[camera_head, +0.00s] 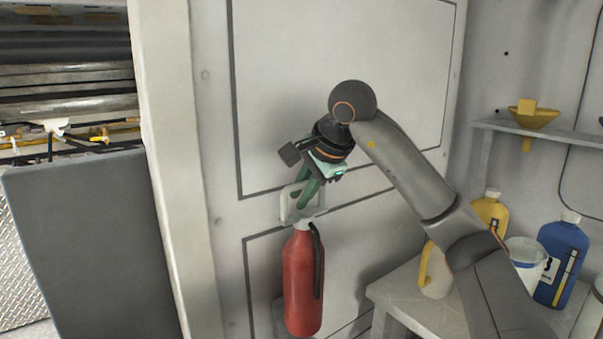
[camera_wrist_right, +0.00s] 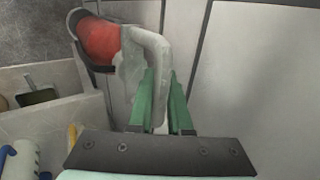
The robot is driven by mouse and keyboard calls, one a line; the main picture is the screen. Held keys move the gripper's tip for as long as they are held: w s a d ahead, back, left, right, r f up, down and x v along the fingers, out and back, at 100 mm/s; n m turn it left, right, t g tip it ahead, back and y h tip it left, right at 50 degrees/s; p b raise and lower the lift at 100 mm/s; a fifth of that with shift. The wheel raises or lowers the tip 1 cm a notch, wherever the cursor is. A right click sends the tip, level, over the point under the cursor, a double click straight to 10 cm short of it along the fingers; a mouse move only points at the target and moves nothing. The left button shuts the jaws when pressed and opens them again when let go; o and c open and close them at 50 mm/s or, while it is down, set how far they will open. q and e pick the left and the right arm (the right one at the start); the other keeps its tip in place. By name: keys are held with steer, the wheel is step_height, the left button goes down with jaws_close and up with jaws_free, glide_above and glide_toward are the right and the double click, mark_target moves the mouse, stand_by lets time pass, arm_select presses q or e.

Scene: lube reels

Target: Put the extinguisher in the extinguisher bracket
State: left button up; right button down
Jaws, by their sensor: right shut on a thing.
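The red extinguisher (camera_head: 303,280) is upright in front of the pale wall panel, with a pale handle (camera_head: 288,203) on top and a black hose down its right side. My right gripper (camera_head: 305,198) is shut on the handle from above. In the right wrist view its green fingers (camera_wrist_right: 163,105) are at the pale handle (camera_wrist_right: 152,45), with the red body (camera_wrist_right: 98,40) beyond. A grey piece (camera_head: 278,312), possibly the extinguisher bracket, shows behind the lower left of the body. Most of it is hidden, and I cannot tell whether the extinguisher touches it. My left gripper is out of view.
A pale bench (camera_head: 415,312) at right holds a yellow jug (camera_head: 489,212), a white bucket (camera_head: 527,255) and a blue jug (camera_head: 562,258). A shelf above holds a yellow funnel (camera_head: 534,116). A dark grey panel (camera_head: 90,245) stands at left.

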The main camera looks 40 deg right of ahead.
mark_target(302, 248)
arm_select(q)
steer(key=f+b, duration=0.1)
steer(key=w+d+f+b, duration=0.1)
steer(key=b, duration=0.1)
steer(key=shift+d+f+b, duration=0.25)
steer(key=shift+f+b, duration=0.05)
arm_select(e)
step_height(302, 248, down, 17)
steer(key=shift+r, duration=0.2)
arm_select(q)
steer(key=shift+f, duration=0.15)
arm_select(e)
steer(key=shift+f, duration=0.15)
steer(key=c, duration=1.2)
jaws_free()
steer(key=shift+f, duration=0.15)
steer(key=o, duration=0.4)
steer(key=shift+c, duration=0.2)
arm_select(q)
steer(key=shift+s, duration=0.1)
